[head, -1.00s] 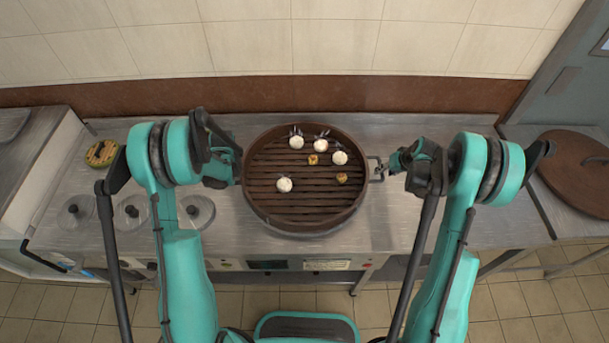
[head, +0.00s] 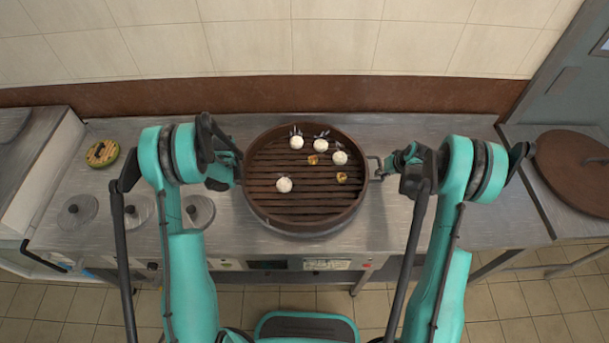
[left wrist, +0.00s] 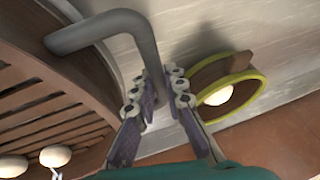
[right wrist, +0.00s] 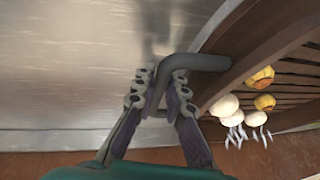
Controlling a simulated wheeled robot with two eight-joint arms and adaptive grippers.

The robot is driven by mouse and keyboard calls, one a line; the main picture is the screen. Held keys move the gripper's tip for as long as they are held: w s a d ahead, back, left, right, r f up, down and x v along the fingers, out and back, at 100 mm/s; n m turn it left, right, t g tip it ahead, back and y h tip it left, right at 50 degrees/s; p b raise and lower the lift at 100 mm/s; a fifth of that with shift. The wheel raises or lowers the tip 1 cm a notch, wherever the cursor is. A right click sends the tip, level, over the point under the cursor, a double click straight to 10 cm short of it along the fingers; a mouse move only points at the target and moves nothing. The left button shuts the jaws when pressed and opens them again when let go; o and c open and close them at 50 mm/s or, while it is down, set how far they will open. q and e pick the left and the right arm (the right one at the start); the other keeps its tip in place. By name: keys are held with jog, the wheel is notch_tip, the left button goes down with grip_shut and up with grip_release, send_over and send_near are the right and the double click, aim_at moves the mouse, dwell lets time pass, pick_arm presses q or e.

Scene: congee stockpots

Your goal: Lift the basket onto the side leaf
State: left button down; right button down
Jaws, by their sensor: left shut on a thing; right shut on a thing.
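The basket (head: 300,222) is a round brown slatted steamer holding white buns and small yellow pieces. It sits level on the steel counter, as far as I can tell. My left gripper (left wrist: 161,95) is shut on its left handle (left wrist: 135,30), a grey bent bar. My right gripper (right wrist: 160,88) is shut on its right handle (right wrist: 195,62). In the head view my right gripper (head: 384,171) shows at the basket's right side; my left fingers are mostly hidden by my arm. The side leaf (head: 540,203) is the steel surface at the right.
A large round brown lid (head: 575,175) lies on the side leaf and takes up much of it. A round yellow-green container (head: 102,153) and several lids (head: 77,212) are on the counter's left. The steel counter (head: 450,215) right of the basket is bare.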

pick_arm(q)
jog(key=shift+w+r, duration=0.1)
jog(key=shift+r, duration=0.05)
pick_arm(e)
jog(key=shift+r, duration=0.15)
